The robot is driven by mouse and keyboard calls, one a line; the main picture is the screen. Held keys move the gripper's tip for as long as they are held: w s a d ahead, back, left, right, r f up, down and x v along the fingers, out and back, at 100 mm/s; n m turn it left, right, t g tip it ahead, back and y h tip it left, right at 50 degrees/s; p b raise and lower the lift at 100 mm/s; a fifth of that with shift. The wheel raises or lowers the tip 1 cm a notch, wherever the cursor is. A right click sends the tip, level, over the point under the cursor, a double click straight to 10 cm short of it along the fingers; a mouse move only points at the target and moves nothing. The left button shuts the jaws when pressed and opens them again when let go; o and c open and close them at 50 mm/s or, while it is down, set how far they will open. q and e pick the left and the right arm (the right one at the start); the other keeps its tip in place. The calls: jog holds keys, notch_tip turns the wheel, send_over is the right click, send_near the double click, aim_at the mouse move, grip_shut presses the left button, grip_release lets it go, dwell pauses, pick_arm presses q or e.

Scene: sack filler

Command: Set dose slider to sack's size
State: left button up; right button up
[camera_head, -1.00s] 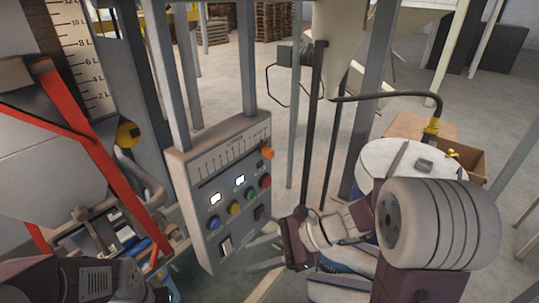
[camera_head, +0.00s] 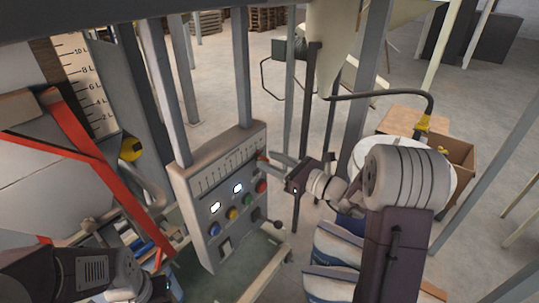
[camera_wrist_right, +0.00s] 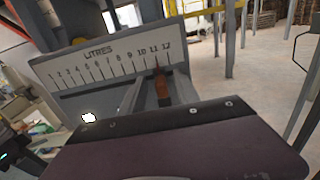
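The control panel (camera_head: 222,190) stands in the middle of the head view, with a dose scale along its top. In the right wrist view the scale plate (camera_wrist_right: 110,62) reads LITRES, numbered 1 to 12. The orange-brown slider handle (camera_wrist_right: 163,88) sits by the 11 to 12 end. In the head view my right gripper (camera_head: 272,165) is at the panel's upper right corner, its fingers apart around the handle's place; contact is unclear. My left gripper (camera_head: 158,288) is low at the left, its fingers mostly hidden. Blue-and-white sacks (camera_head: 335,248) lie below my right arm.
Lit displays and coloured buttons (camera_head: 232,214) sit under the scale, with a black-knobbed lever (camera_head: 276,225) at lower right. Grey posts (camera_head: 240,70) rise behind the panel. A litre gauge (camera_head: 88,85) and red bars (camera_head: 95,155) stand left. A cardboard box (camera_head: 455,160) is at right.

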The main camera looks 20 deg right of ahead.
jog(key=shift+w+a, duration=0.25)
jog(key=shift+w, duration=0.05)
jog(key=shift+c, duration=0.4)
grip_shut()
dwell(0.9)
